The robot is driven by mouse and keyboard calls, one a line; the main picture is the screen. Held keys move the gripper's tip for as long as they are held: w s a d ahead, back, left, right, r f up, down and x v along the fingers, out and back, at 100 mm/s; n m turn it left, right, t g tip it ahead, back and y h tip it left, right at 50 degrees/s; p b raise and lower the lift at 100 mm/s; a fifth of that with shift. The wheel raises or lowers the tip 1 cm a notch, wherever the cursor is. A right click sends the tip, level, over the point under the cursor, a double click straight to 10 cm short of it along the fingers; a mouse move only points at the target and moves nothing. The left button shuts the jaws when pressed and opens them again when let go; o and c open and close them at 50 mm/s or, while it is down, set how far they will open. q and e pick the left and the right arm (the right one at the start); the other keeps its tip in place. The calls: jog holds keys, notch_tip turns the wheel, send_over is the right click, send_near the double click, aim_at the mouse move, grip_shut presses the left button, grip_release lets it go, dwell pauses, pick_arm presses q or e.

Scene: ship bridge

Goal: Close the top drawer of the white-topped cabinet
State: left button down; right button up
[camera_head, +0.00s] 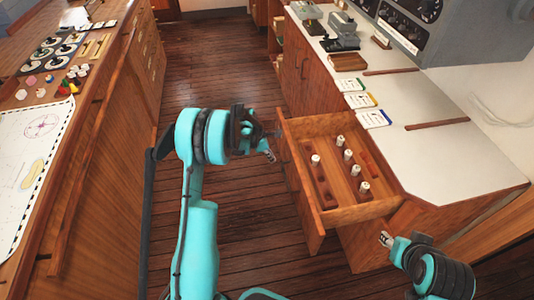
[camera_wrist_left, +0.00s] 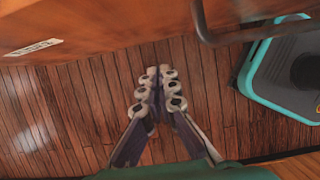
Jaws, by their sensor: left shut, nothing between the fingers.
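The white-topped cabinet (camera_head: 455,155) stands on the right in the head view. Its top drawer (camera_head: 330,125) is pulled out toward the left, over the aisle. Several small white-capped items (camera_head: 348,155) stand inside it, between wooden dividers. My left gripper (camera_head: 270,154) is just left of the drawer front, apart from it as far as I can tell. In the left wrist view its fingers (camera_wrist_left: 158,88) are together and empty, below a wooden face (camera_wrist_left: 110,22) with a small label. My right gripper (camera_head: 386,240) is near the drawer's near right corner; its finger gap is unclear.
A chart table (camera_head: 75,180) with a chart and small objects lines the left side. Cards (camera_head: 361,100), a wooden bar (camera_head: 437,124) and instruments (camera_head: 341,35) are on the white top. The wooden floor (camera_head: 215,60) between the furniture is clear.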

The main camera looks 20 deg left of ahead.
pick_arm(q)
jog(key=d, duration=0.1)
jog(key=w+d, duration=0.1)
jog(key=w+d+b, duration=0.1)
jog(key=shift+w+d+f, duration=0.2)
jog(key=shift+d+f, duration=0.1)
jog(key=shift+f, duration=0.05)
pick_arm(e)
jog(key=shift+f, duration=0.85)
